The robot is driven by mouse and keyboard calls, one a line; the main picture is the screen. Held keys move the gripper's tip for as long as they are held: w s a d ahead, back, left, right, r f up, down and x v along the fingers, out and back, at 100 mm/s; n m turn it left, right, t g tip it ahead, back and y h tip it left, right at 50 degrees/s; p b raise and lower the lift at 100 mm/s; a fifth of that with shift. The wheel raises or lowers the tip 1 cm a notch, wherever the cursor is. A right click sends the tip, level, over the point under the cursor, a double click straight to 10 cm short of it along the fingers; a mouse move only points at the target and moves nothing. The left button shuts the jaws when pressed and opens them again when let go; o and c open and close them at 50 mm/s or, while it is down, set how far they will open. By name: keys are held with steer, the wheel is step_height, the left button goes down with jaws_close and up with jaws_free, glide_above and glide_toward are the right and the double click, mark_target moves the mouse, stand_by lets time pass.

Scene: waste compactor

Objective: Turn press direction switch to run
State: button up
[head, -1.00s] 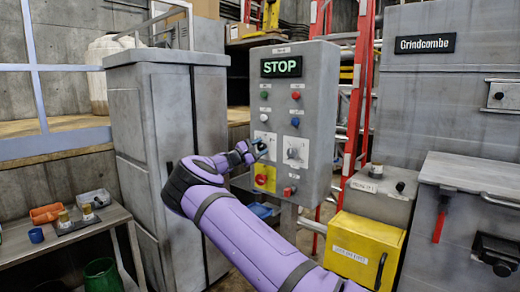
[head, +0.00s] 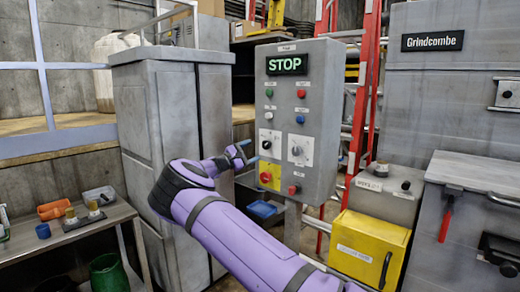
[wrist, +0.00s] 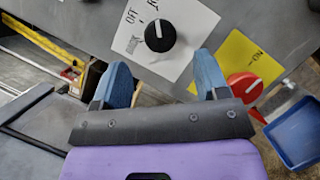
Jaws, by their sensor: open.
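The grey control panel (head: 318,130) shows a lit STOP display (head: 286,64) and coloured buttons. Below them are two white plates with rotary knobs: a left one with a black knob (head: 267,144) and a right one with a grey knob (head: 296,150). My gripper (head: 250,151) is left of the panel, open and empty. In the wrist view, my gripper's blue fingers (wrist: 162,66) are apart, just short of a black knob (wrist: 160,36), whose white pointer line shows.
A red knob on a yellow plate (head: 265,177) sits just below; it also shows in the wrist view (wrist: 243,86). A grey cabinet (head: 175,150) stands left of the panel, a yellow box (head: 365,245) lower right. A blue bin (wrist: 300,135) lies below.

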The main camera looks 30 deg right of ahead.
steer(key=shift+v, duration=1.9)
steer(key=s+d+r+m+g+y, duration=0.1)
steer(key=s+d+r+m+y, duration=0.15)
steer(key=s+d+y, duration=0.55)
steer(key=s+d+r+m+g+y, duration=0.1)
steer(key=s+d+m+g+y, duration=0.15)
steer(key=s, duration=0.95)
steer(key=s+a+r+m+t+y, duration=0.1)
steer(key=s+a+t+y, duration=0.1)
steer(key=s+a, duration=0.5)
steer(key=s+a+r+m+t+y, duration=0.1)
steer(key=s+a+y, duration=0.4)
steer(key=s, duration=1.3)
steer(key=s+a+r+t+y, duration=0.3)
steer(key=s+a+t, duration=0.2)
steer(key=s+a, duration=0.5)
steer(key=s, duration=0.3)
steer(key=shift+a+m, duration=0.15)
steer(key=shift+m, duration=0.25)
